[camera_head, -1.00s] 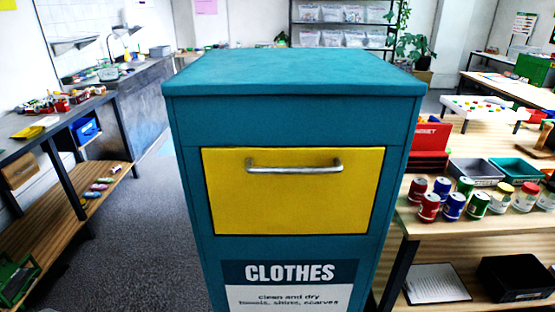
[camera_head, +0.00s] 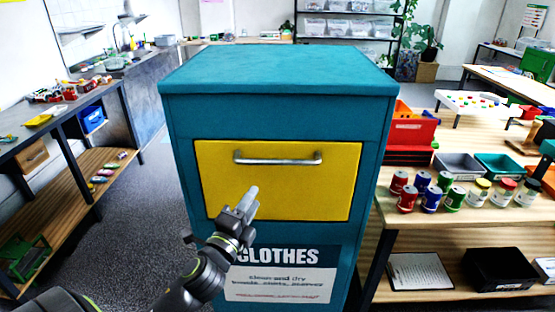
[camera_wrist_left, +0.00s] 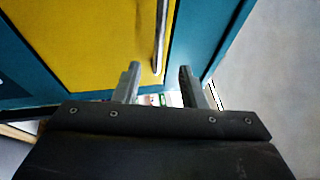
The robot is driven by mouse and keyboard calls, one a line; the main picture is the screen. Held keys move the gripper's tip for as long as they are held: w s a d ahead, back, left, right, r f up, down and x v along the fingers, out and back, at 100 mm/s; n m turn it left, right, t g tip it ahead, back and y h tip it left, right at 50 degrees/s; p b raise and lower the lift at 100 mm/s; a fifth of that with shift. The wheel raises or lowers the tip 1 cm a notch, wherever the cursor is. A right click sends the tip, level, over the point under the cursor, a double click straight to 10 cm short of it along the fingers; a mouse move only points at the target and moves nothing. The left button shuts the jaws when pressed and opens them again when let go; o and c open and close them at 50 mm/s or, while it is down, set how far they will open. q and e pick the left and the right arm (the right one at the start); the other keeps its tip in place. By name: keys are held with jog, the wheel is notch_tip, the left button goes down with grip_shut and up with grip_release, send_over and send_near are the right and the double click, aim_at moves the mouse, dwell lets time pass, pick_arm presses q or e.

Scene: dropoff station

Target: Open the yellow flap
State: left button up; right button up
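The yellow flap (camera_head: 215,185) is closed, flush in the front of a teal clothes bin (camera_head: 275,72). A silver bar handle (camera_head: 280,160) runs across its upper part. My left gripper (camera_head: 250,197) is in front of the flap's lower part, below the handle and apart from it. In the left wrist view the two fingers (camera_wrist_left: 158,82) stand apart with nothing between them. The yellow flap (camera_wrist_left: 90,45) and the handle (camera_wrist_left: 161,35) lie beyond them, the handle's end between the fingertip directions. My right gripper is out of view.
A wooden table (camera_head: 385,212) with cans, jars and trays stands close on the bin's right. A shelf bench (camera_head: 65,185) is on the left. Grey floor (camera_head: 150,215) is free between the bench and the bin.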

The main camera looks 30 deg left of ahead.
aim_at(277, 162)
pick_arm(q)
jog(key=p+x, duration=0.3)
jog(key=x, duration=1.2)
jog(key=shift+d, duration=0.15)
jog(key=shift+f, duration=0.1)
jog(key=shift+c, duration=0.7)
grip_shut()
